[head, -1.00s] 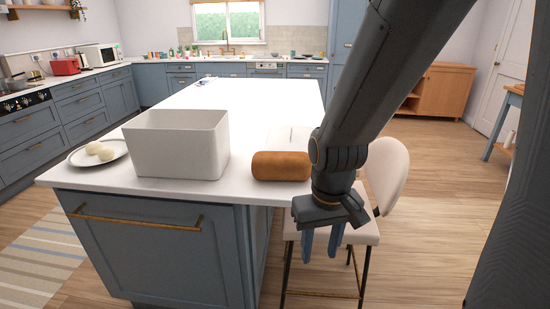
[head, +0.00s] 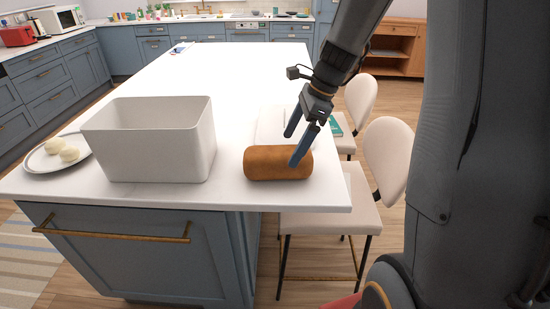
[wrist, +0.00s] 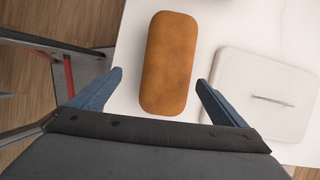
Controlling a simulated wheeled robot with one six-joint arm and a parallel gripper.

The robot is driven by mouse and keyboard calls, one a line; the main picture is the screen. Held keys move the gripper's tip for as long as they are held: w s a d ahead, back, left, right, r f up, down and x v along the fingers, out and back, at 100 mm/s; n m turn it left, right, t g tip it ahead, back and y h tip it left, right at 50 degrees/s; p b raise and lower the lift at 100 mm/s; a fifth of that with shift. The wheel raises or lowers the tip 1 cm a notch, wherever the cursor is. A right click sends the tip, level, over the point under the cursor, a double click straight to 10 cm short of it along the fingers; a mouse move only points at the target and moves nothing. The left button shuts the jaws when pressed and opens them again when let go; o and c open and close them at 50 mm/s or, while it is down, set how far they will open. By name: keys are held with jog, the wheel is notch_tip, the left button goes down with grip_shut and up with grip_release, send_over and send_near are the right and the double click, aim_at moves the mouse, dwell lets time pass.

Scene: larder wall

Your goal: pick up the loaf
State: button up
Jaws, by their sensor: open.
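The loaf (head: 270,163) is brown and rounded and lies on the white island top near its front right corner. My gripper (head: 300,146) is open, its blue fingers pointing down at the loaf's right part; in the head view one finger overlaps the loaf. In the wrist view the loaf (wrist: 170,62) lies lengthwise away from me, roughly centred between the open fingers (wrist: 158,84). Its near end reaches between the fingertips in the picture, with space on both sides. I cannot tell the height of the fingers above it. Nothing is held.
A white open bin (head: 150,150) stands left of the loaf, and a plate (head: 40,160) with pale round items lies farther left. A flat white lidlike piece (wrist: 262,98) lies beside the loaf. Chairs (head: 385,155) stand at the island's right edge.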

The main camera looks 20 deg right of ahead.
aim_at(278, 163)
jog(key=shift+w+a+f+b, duration=0.1)
jog(key=shift+w+f+b, duration=0.5)
jog(key=shift+w+f, duration=0.15)
jog(key=shift+a+p+x, duration=0.15)
jog(key=shift+p+x, duration=0.35)
jog(key=shift+x, duration=1.45)
jog(key=shift+a+p+x, duration=0.15)
jog(key=shift+p+x, duration=0.3)
jog(key=shift+x, duration=1.45)
jog(key=shift+r, duration=0.15)
jog(key=shift+w, duration=0.1)
jog(key=c, duration=1.5)
